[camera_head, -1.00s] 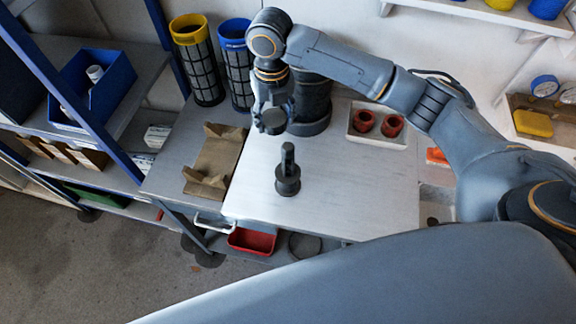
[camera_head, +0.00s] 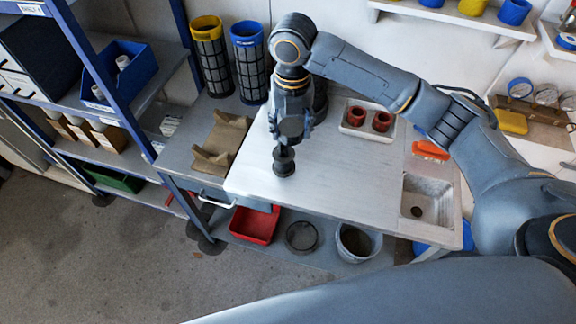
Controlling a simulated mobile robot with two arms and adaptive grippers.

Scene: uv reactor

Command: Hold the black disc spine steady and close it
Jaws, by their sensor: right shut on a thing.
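The black disc spine (camera_head: 284,163) stands upright on the pale worktop (camera_head: 350,180), with its wide collar low down. My right gripper (camera_head: 290,128) comes down from above, shut on a dark round piece (camera_head: 291,126). This piece is over the top of the spine and hides the upper part of its post. I cannot tell whether the piece touches the spine or is still just above it. My left gripper is out of view.
A brown cradle (camera_head: 220,140) lies left of the spine. Yellow-rimmed (camera_head: 210,60) and blue-rimmed (camera_head: 249,65) mesh cylinders stand behind it. A tray with red cups (camera_head: 368,118) is at the back right, and a sink (camera_head: 428,200) at the right. The worktop right of the spine is clear.

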